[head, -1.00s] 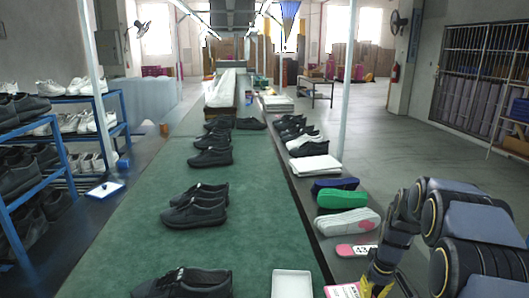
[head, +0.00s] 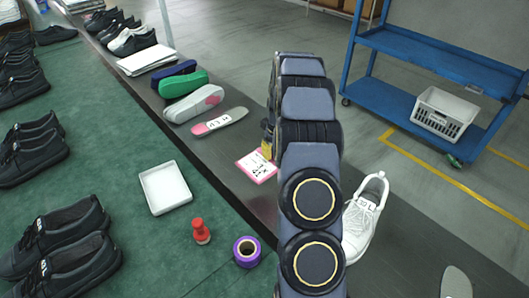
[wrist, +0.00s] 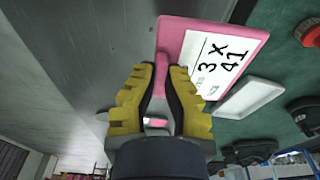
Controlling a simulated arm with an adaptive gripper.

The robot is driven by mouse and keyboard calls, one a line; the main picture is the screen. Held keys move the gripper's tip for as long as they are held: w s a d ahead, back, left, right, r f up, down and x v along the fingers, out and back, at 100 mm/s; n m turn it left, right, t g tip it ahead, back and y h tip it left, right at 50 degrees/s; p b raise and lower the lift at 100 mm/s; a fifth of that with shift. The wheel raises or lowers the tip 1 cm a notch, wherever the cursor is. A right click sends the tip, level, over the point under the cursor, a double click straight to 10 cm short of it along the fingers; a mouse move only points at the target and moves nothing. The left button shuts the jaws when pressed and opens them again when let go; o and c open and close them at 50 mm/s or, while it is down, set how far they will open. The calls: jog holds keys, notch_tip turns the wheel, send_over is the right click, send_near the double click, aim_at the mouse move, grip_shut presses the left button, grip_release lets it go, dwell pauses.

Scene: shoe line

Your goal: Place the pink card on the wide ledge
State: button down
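The pink card (head: 257,166) has a white label with black characters and shows just left of my arm in the head view, over the dark ledge (head: 216,160) beside the green belt. In the wrist view the pink card (wrist: 210,55) is large and close, tilted in the picture, with a small pink tab between my fingertips. My gripper (wrist: 161,72) has yellow fingers drawn in close on both sides of this tab, seemingly gripping it. In the head view my arm hides most of the gripper. I cannot tell whether the card touches the ledge.
A pink-grey insole (head: 220,122), coloured shoe parts and a white stack (head: 146,60) line the ledge. A white shoe (head: 362,215) stands right of my arm. On the green belt are a white tray (head: 165,187), a red stamp (head: 201,231), a purple roll (head: 247,251) and black shoes.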

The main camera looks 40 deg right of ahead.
jog(key=w+d+f, duration=0.3)
jog(key=w+f, duration=0.1)
jog(key=f, duration=0.1)
jog(key=w+d+f, duration=0.2)
jog(key=w, duration=0.1)
jog(key=shift+d+f, duration=0.3)
jog(key=shift+d, duration=0.05)
jog(key=shift+w+f, duration=0.15)
jog(key=shift+f, duration=1.5)
jog(key=shift+f, duration=0.1)
jog(key=c, duration=1.2)
grip_release()
jog(key=shift+o, duration=0.2)
